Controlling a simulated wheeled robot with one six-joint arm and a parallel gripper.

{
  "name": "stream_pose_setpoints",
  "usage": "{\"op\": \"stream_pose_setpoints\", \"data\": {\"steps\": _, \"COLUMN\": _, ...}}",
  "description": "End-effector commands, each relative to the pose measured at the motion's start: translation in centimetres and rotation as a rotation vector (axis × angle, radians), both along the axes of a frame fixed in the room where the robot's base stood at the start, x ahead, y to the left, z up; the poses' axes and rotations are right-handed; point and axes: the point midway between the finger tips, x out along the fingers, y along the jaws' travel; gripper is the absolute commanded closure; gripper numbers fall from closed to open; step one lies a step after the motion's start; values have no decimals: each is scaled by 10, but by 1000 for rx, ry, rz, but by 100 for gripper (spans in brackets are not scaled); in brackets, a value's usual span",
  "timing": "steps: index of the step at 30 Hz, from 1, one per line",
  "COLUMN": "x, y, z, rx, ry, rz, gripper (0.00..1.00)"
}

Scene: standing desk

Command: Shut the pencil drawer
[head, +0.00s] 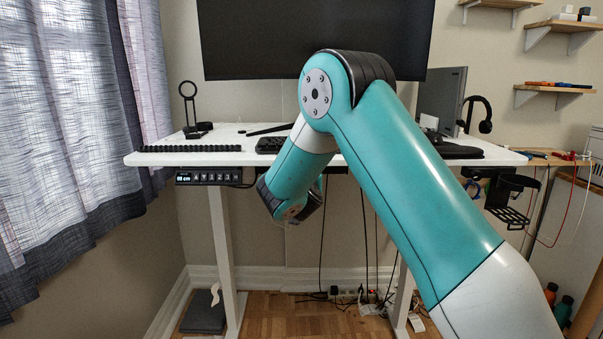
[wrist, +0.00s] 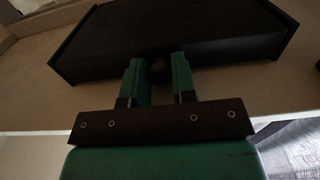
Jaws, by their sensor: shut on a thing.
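In the wrist view a wide, dark pencil drawer (wrist: 205,35) spans the upper middle, with a raised edge at each end. A small dark round knob (wrist: 157,66) sits at the middle of its near side. My gripper (wrist: 157,74) has its two green fingers on either side of the knob, shut on it. How far out the drawer stands cannot be told. In the head view the drawer and the fingertips are hidden behind my arm, which reaches below the desk's front edge.
A black cup holder (head: 513,190) hangs at the right. Cables hang below.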

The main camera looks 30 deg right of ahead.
Motion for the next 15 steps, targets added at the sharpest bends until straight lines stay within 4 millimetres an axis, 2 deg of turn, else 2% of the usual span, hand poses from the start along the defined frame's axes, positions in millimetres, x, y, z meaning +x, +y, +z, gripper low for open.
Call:
{"op": "stream_pose_setpoints", "data": {"steps": 8, "x": 3, "y": -2, "z": 2, "rx": 1, "ry": -8, "rz": 0, "gripper": 100}}
{"op": "stream_pose_setpoints", "data": {"steps": 9, "x": 3, "y": -2, "z": 2, "rx": 2, "ry": -8, "rz": 0, "gripper": 66}}
{"op": "stream_pose_setpoints", "data": {"steps": 11, "x": 2, "y": -2, "z": 2, "rx": 1, "ry": -8, "rz": 0, "gripper": 52}}
{"op": "stream_pose_setpoints", "data": {"steps": 15, "x": 2, "y": -1, "z": 1, "rx": 1, "ry": -6, "rz": 0, "gripper": 50}}
